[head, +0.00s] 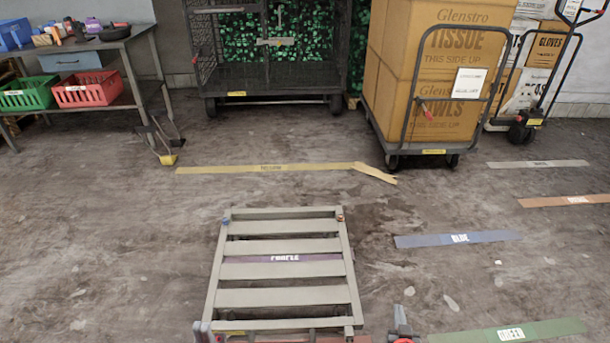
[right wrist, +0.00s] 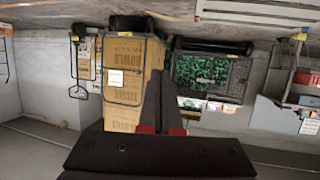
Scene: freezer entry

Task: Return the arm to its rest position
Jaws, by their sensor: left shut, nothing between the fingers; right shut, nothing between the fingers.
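My right gripper (head: 401,316) shows at the bottom edge of the head view, to the right of the slatted cart. Its dark fingers and a red part stand over bare floor, and the rest of the arm is cut off by the frame. In the right wrist view its fingers (right wrist: 161,98) are together and hold nothing. That view is upside down and looks across the room. I cannot make out my left gripper in either view.
The slatted metal cart (head: 281,298) stands close in front. Behind are a loaded trolley (head: 432,75), a mesh cage (head: 262,75) and a workbench (head: 95,45) with green and red crates. Coloured strips, including the blue one (head: 430,241), mark the floor. Floor right of the cart is mostly clear.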

